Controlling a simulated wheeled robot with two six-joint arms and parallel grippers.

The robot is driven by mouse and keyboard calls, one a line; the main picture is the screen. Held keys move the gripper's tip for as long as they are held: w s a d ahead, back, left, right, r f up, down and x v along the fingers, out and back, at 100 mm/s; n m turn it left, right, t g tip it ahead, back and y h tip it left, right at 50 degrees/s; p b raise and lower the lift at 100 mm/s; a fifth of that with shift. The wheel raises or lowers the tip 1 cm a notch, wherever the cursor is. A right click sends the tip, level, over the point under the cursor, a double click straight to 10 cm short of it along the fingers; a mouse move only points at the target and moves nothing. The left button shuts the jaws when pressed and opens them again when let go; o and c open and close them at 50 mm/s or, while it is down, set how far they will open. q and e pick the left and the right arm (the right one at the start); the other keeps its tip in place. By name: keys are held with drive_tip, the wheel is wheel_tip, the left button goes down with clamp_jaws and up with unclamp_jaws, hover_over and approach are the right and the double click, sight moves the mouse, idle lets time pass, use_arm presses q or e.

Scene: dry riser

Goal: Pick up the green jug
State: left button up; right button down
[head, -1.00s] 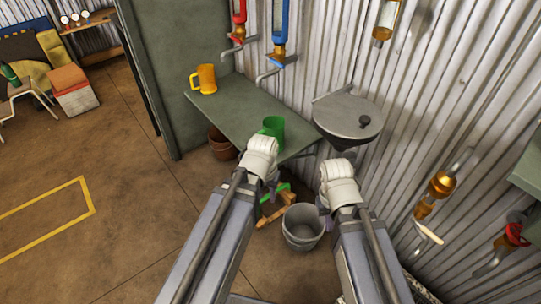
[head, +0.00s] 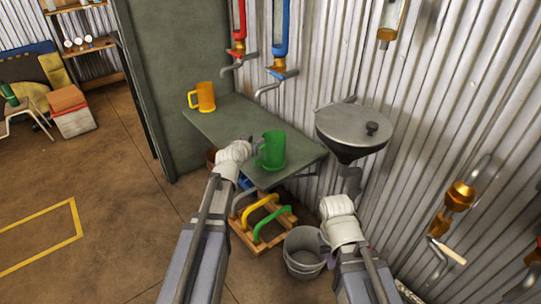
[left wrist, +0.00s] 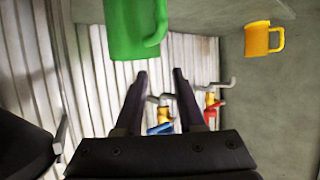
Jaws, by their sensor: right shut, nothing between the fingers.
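The green jug (head: 272,150) stands upright near the front edge of the grey-green table, its handle facing left. My left gripper (head: 256,149) is at its left, close to the handle. In the left wrist view the fingers (left wrist: 160,75) are apart with nothing between them, and the green jug (left wrist: 130,28) is at the top, outside the gap. Whether a finger touches the handle I cannot tell. My right gripper (head: 325,246) is low, by the grey bucket, shut and empty; its fingers are mostly hidden by its wrist.
An orange mug (head: 203,97) stands at the table's (head: 235,122) back left. A grey round basin (head: 353,128) is right of the table. A bucket (head: 304,268) and a wooden rack with yellow and green handles (head: 265,228) are on the floor. Pipes and valves line the corrugated wall.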

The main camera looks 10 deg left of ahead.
sight(269, 153)
use_arm(q)
drive_tip(key=shift+b+x, duration=0.55)
drive_tip(key=shift+x, duration=0.8)
drive_tip(key=b+x, duration=0.2)
drive_tip(key=x, duration=0.3)
drive_tip(key=shift+d+f, duration=0.1)
drive_tip(key=shift+f, duration=0.05)
drive_tip(key=shift+c, duration=0.2)
clamp_jaws()
